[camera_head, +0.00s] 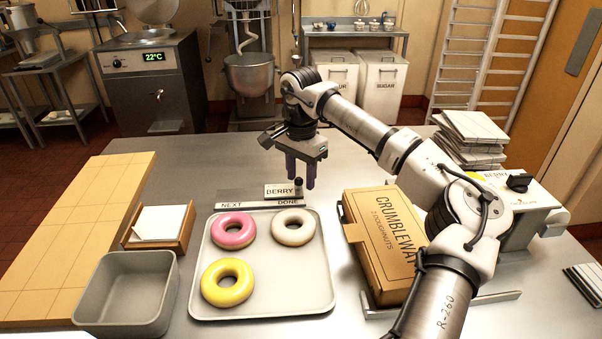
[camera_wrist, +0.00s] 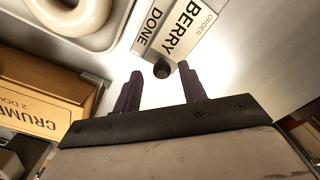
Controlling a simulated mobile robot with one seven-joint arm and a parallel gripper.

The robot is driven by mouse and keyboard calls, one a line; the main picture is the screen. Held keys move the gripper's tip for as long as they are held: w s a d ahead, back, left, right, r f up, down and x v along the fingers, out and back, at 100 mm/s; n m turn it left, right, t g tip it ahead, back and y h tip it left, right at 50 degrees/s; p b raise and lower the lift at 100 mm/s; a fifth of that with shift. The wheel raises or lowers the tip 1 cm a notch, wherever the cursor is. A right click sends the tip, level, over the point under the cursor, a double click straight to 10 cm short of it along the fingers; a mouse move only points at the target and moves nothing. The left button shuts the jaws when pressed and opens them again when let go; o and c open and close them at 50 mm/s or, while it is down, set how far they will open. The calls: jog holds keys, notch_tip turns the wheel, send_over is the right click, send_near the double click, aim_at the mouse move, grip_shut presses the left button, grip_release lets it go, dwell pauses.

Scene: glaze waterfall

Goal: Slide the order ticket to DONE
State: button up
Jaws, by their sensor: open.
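The order ticket (camera_head: 279,191) is a white card reading BERRY with a dark round knob (camera_head: 299,182) at its right end. It stands on a narrow rail (camera_head: 262,205) labelled NEXT at left and DONE at right. The ticket is at the right part of the rail, above the DONE label. In the wrist view the ticket (camera_wrist: 186,28) and the DONE lettering show at the top. My gripper (camera_head: 300,180) is open, pointing down at the knob. In the wrist view the knob (camera_wrist: 161,69) appears between the two purple fingertips; contact cannot be told.
A tray (camera_head: 262,303) with three doughnuts lies in front of the rail. A Crumbleway box (camera_head: 380,240) stands to the right, near my arm. A grey bin (camera_head: 127,290) and a card holder (camera_head: 160,226) are at left. The counter behind the rail's left part is clear.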

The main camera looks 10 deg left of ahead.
notch_tip(320, 180, up, 14)
jog(key=b, duration=0.1)
jog(key=shift+f, duration=0.15)
dwell(0.4)
